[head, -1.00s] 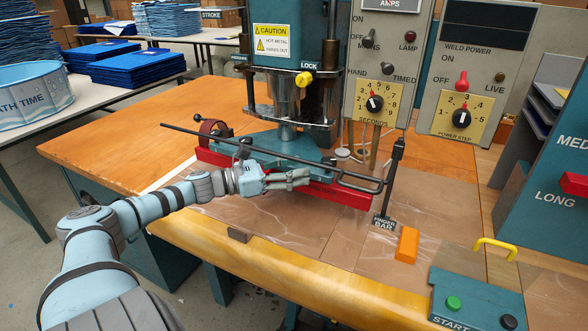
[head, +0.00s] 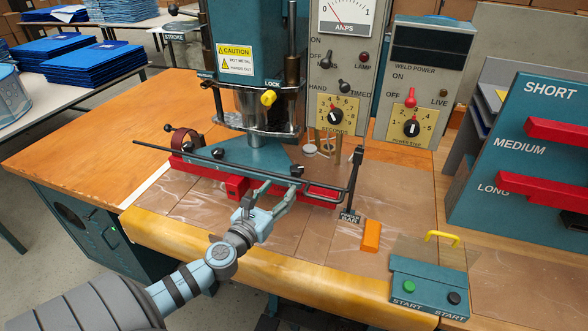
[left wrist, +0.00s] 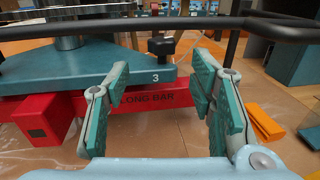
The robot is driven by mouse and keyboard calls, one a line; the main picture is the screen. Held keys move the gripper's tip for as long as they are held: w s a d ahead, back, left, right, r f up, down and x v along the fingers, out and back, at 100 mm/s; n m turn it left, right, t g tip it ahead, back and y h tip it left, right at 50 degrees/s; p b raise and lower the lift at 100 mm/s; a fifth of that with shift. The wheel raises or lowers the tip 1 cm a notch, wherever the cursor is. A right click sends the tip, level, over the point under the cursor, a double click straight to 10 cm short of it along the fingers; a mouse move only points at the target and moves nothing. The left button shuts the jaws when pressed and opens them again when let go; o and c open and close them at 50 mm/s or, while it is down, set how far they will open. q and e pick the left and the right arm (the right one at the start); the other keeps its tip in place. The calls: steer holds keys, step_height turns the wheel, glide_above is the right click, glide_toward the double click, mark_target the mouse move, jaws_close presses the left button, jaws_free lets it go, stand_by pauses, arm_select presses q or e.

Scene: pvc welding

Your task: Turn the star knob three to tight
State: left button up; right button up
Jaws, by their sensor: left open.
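Star knob three (head: 297,170) is a small black knob at the right end of the teal plate (head: 245,153) on the press. In the left wrist view the knob (left wrist: 161,46) stands behind a white "3". My left gripper (head: 280,189) is open and empty, on the near side of the knob. In the left wrist view its two fingers (left wrist: 163,75) are spread to either side of the knob's line, with the knob beyond the tips and apart from them. My right gripper does not show.
A thin black rod frame (head: 325,188) runs around the plate's front. The red long bar (head: 237,186) lies below the plate. An orange block (head: 371,236) and the teal start box (head: 428,285) are to the right. The bench's front area is mostly clear.

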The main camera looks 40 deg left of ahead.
mark_target(291, 172)
arm_select(q)
steer(key=w, duration=0.3)
steer(key=w+a, duration=0.1)
steer(key=w, duration=0.5)
steer(key=shift+w+a+r, duration=0.1)
steer(key=shift+w+a, duration=0.05)
steer(key=shift+a, duration=0.1)
steer(key=shift+c, duration=0.2)
steer(key=c, duration=1.1)
steer(key=shift+a+m+h+b, duration=0.1)
steer(key=shift+m+h+b, duration=0.55)
steer(key=shift+h, duration=0.45)
steer(key=shift+c, duration=0.2)
steer(key=m+h+b, duration=0.2)
steer(key=h+b, duration=0.1)
steer(key=b, duration=0.1)
steer(key=m+h+b, duration=0.2)
steer(key=h+b, duration=0.1)
steer(key=b, duration=0.2)
steer(key=shift+a+f, duration=0.2)
steer(key=shift+r+m+g+h+b, duration=0.2)
steer(key=shift+m+g+h+b, duration=0.2)
steer(key=shift+m+h+b, duration=0.25)
